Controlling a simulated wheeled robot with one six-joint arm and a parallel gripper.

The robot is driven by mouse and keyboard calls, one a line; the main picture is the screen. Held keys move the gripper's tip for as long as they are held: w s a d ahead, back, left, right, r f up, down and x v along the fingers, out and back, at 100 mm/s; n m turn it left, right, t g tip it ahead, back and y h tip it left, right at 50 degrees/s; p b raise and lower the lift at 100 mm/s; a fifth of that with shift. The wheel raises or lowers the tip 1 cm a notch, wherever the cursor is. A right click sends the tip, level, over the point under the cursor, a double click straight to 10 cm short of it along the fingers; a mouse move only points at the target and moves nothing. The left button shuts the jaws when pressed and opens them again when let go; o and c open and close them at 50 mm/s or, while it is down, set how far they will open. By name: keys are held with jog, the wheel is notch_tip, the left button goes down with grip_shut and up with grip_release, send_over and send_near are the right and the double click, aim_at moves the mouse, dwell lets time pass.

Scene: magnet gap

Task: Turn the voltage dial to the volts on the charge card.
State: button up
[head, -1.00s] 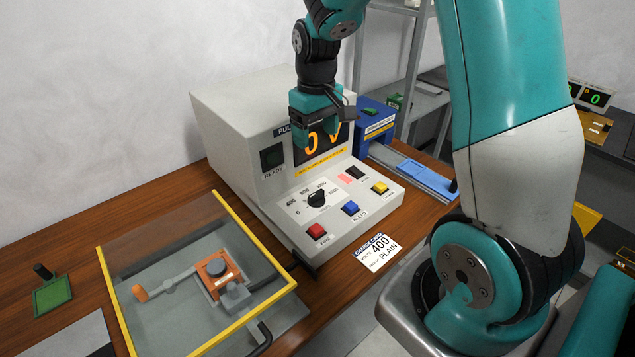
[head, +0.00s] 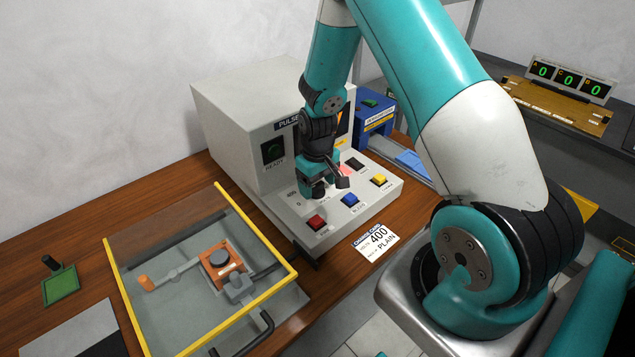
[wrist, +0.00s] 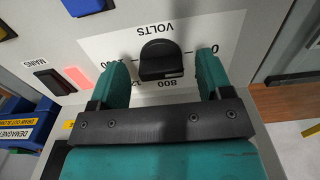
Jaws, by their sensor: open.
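The black voltage dial (wrist: 162,60) sits on a white scale marked VOLTS in the wrist view, between the two teal fingers of my gripper (wrist: 162,72). The fingers are open, one on each side of the knob with a gap. In the head view my gripper (head: 318,186) is down at the sloped panel (head: 365,205) and hides most of the dial and its scale. The charge card (head: 378,243) lies on the table in front of the panel and reads 400 volts, PLAIN. The pointer's reading is not clear.
A red button (head: 316,222), a blue button (head: 350,200) and a yellow button (head: 379,180) sit along the panel's front. A yellow-edged clear guard (head: 200,270) stands at the left. A blue unit (head: 375,117) stands behind to the right.

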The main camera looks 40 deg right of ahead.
jog(key=shift+f, duration=0.25)
jog(key=c, duration=0.9)
jog(key=shift+m, duration=0.3)
jog(key=m+b, duration=0.1)
jog(key=m, duration=0.3)
jog(key=shift+a, duration=0.1)
jog(key=shift+w+a+m, duration=0.1)
jog(key=shift+m, duration=1.9)
